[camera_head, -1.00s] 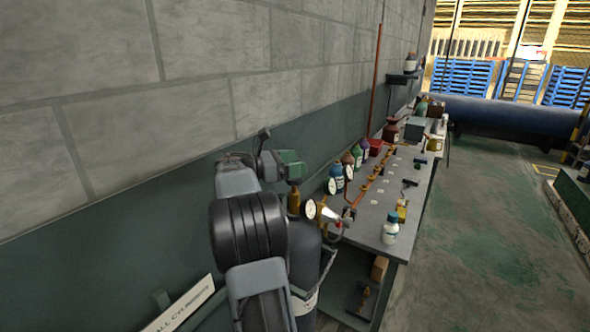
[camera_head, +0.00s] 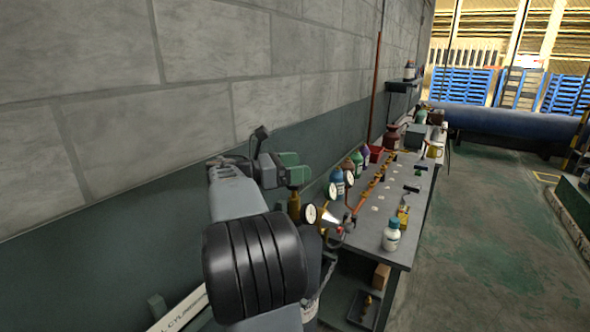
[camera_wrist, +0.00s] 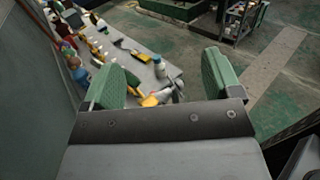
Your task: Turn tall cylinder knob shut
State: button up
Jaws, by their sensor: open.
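The tall cylinder (camera_head: 313,262) is dark grey and stands by the wall at the near end of the bench. My arm hides much of it. A brass valve (camera_head: 294,208) rises on its top. My gripper (camera_head: 294,172) has green fingers and is just above this valve in the head view. In the wrist view my gripper (camera_wrist: 163,82) is open, its two green pads wide apart. A yellow brass part (camera_wrist: 150,101) shows low between the pads, and I see no contact. I cannot make out the knob itself or how far it is turned.
A bench (camera_head: 366,233) runs along the wall, with gauges, an orange pipe and several bottles. A white bottle (camera_head: 391,235) stands near its front corner. The floor (camera_head: 480,240) to the right is clear.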

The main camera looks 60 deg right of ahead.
jog(key=b, duration=0.1)
jog(key=n+t+h+b, duration=0.4)
jog(key=n+t+b, duration=0.4)
jog(key=t, duration=0.5)
send_near(290, 187)
jog(key=shift+n, duration=0.5)
jog(key=d+p, duration=0.1)
jog(key=d, duration=0.3)
jog(key=d+p, duration=0.1)
jog(key=d, duration=0.3)
jog(key=d+p, duration=0.1)
jog(key=d, duration=0.3)
jog(key=shift+w+f, duration=0.1)
jog(key=shift+w, duration=0.25)
jog(key=shift+c, duration=0.3)
